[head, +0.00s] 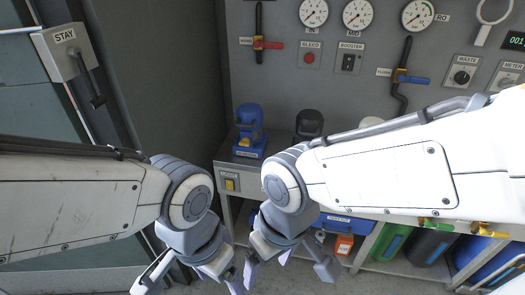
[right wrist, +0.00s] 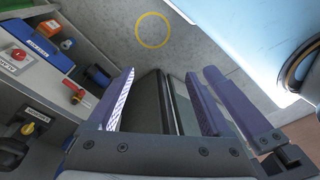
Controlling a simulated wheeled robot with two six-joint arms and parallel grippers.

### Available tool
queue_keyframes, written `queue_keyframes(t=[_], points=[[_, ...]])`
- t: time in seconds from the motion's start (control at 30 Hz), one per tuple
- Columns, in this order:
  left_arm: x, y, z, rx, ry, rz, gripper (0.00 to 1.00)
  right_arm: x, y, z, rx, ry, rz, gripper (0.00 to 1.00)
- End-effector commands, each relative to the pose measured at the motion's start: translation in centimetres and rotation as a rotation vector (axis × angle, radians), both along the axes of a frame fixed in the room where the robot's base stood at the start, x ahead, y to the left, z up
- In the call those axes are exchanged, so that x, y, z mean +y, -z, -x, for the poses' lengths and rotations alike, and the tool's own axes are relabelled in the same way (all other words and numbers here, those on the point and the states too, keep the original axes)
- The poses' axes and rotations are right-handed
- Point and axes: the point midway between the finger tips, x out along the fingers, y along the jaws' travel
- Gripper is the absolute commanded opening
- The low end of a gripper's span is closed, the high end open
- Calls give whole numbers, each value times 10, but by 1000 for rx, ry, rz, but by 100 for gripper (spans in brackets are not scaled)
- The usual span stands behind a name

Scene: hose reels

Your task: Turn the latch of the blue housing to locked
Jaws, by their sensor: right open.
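The blue housing (head: 250,131) stands on the grey bench at the back, left of a dark housing. Small yellowish parts show on its front, but its latch position is too small to tell. My right gripper (head: 288,268) is low in front of the bench, below and apart from the blue housing. In the right wrist view its two purple fingers (right wrist: 168,78) are spread with nothing held between them; the housing is not seen there. My left gripper (head: 192,276) is at the bottom left of the right one, its fingers apart and empty.
A dark housing (head: 309,124) stands on the bench beside the blue one. The wall panel (head: 330,82) behind carries gauges and valves. Below are a blue bin (head: 345,226) and several canisters. A latch box marked STAY (head: 62,50) is at the left. A yellow floor ring (right wrist: 153,30) shows.

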Motion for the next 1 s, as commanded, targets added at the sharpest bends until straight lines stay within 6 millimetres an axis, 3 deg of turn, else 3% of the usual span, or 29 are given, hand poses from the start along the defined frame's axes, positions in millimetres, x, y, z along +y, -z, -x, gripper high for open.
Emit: queue_keyframes(t=[0.03,0.13,0.17,0.23,0.3,0.43,0.6,0.7,0.77,0.8,0.9,1.0], points=[[0,23,0,1,0,-1,83,7,24,-16,-14,77,-25,83],[0,59,0,1,0,-1,83,28,60,-66,-67,321,-125,83],[0,71,0,1,0,-1,83,36,71,-87,-87,422,-171,83],[1,99,0,1,0,-1,83,60,94,-148,-135,716,-320,83],[1,113,0,2,0,-1,83,85,97,-208,-163,1015,-507,83],[0,134,0,1,0,-1,83,120,98,-301,-146,1512,-888,83],[0,166,0,1,0,-1,83,129,112,-396,-18,2064,-1477,83],[0,182,0,1,0,-1,83,117,125,-431,97,2277,-1854,83],[0,190,0,1,0,-1,83,109,133,-444,171,2349,-2071,83],[0,195,0,1,0,-1,83,103,138,-450,-204,-2219,2059,83],[0,203,0,1,0,-1,83,89,149,-457,-263,-1947,2022,83],[0,206,0,1,0,-1,83,79,155,-459,-297,-1781,2002,83]])
